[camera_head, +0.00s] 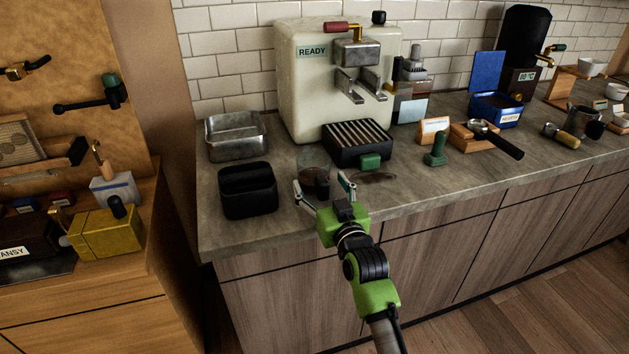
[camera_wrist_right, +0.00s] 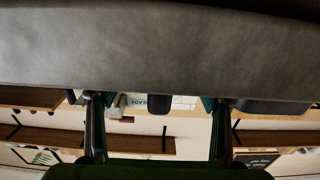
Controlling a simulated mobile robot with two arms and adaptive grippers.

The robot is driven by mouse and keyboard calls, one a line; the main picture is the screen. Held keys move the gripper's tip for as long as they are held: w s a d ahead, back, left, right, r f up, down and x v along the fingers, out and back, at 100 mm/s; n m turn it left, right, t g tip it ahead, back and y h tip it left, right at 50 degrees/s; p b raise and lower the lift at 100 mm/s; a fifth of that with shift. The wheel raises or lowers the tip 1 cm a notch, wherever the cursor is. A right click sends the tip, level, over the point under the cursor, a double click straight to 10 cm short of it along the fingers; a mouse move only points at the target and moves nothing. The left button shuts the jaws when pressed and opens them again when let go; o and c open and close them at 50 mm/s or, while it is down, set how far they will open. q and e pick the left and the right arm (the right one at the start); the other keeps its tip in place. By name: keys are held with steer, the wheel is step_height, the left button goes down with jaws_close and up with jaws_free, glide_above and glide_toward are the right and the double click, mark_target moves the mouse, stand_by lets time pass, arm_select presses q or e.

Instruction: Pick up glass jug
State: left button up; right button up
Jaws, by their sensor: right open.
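The glass jug (camera_head: 314,174) stands upright on the grey counter in the head view, clear-walled with dark liquid low inside. It is between the black bin and the slatted drip tray. My green right gripper (camera_head: 322,186) is open at the counter's front edge, its fingers pointing toward the jug. The jug appears between or just beyond the fingertips; I cannot tell whether they touch it. In the right wrist view, the two fingers (camera_wrist_right: 157,125) are apart. I cannot make out the jug there. My left gripper is out of view.
A black bin (camera_head: 248,205) stands left of the jug, with a metal pan (camera_head: 236,153) behind it. The cream espresso machine (camera_head: 300,96) and its slatted drip tray (camera_head: 357,158) are behind and right. A green-handled tamper (camera_head: 436,154) stands further right. The counter's front right is clear.

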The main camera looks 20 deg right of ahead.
steer(key=shift+w, duration=0.25)
jaws_close()
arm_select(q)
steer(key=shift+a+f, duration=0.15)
arm_select(e)
steer(key=shift+r, duration=0.15)
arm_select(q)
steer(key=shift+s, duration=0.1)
arm_select(e)
steer(key=shift+r, duration=0.1)
